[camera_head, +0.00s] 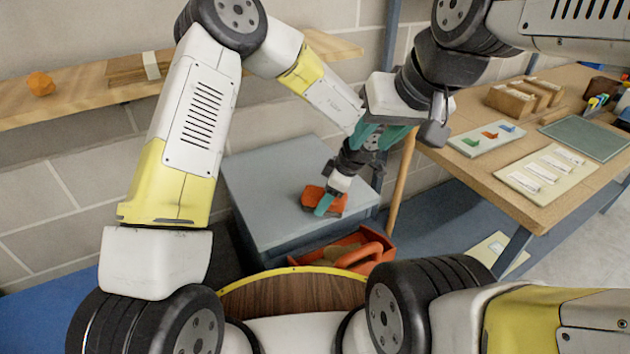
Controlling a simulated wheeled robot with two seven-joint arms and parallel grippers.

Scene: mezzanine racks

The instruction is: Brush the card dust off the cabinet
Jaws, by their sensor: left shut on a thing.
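The grey cabinet (262,178) stands at the middle, its flat top facing up. My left gripper (325,203) is low over the cabinet top, shut on an orange block-like thing (335,200), perhaps the brush. Its bristles cannot be made out, and whether it touches the top is unclear. I cannot make out any card dust on the cabinet. My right gripper (382,136) is above and in front of the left wrist, its teal fingers apart, with nothing seen held between them.
A red open box (385,243) with an orange handled thing (362,255) is at the cabinet's front. A wooden table (478,180) with cards, trays and a green mat (585,138) is at right. A wooden shelf (90,88) with an orange lump (41,84) runs along the wall.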

